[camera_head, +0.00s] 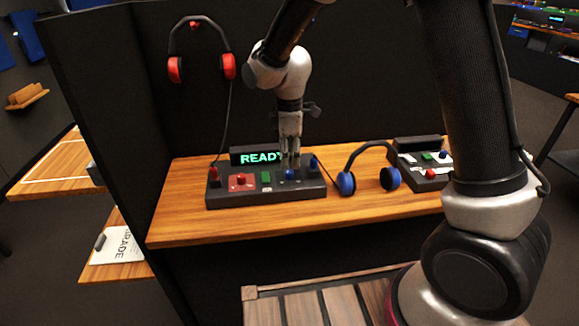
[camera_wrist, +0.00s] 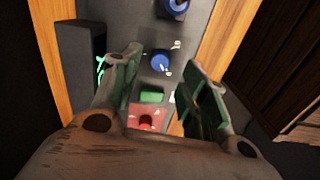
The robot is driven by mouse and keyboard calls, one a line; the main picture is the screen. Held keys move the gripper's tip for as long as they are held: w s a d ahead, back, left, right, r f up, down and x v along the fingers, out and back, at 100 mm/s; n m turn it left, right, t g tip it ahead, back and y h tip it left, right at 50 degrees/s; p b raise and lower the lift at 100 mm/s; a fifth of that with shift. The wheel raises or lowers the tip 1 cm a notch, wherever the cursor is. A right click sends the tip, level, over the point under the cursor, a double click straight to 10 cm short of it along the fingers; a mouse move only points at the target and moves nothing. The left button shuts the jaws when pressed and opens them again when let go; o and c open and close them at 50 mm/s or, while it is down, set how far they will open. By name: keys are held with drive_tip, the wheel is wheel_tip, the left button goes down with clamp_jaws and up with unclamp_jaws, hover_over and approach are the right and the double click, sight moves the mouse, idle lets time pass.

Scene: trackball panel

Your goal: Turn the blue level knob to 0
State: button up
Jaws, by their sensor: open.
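The black control panel (camera_head: 222,196) lies on the wooden counter. A round blue knob (camera_head: 290,174) sits right of its middle, with small white marks beside it that are too blurred to read. In the wrist view the blue knob (camera_wrist: 161,61) shows beyond the gap between my fingers. My gripper (camera_head: 290,158) points down just above the knob, open and empty, and partly hides it. I cannot tell whether the fingers touch it. A lit display (camera_head: 257,157) on the panel reads "READY", its right end partly covered by my gripper.
The panel also has a red control (camera_head: 241,179) on a red plate, a green button (camera_head: 266,176), a red end control (camera_head: 213,175) and a blue end control (camera_head: 314,162). Blue headphones (camera_head: 347,183) and another panel (camera_head: 418,172) stand right. Red headphones (camera_head: 228,66) hang behind.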

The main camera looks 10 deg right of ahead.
sight(290, 171)
wheel_tip(290, 171, up, 7)
drive_tip(key=shift+r, duration=0.15)
idle(0.4)
drive_tip(key=s+d+r+m+t, duration=0.1)
drive_tip(key=s+d+r+m, duration=0.3)
drive_tip(key=s+d, duration=0.4)
drive_tip(key=s+d+r+m+t, duration=0.2)
drive_tip(key=s+d+r+m, duration=0.2)
drive_tip(key=s+d+m, duration=0.3)
drive_tip(key=s+d+r+m+t, duration=0.1)
drive_tip(key=s+d+r+m, duration=0.3)
drive_tip(key=s+d, duration=0.5)
drive_tip(key=shift+s+d+m, duration=0.25)
drive_tip(key=shift+d+m, duration=0.5)
drive_tip(key=shift+m, duration=0.35)
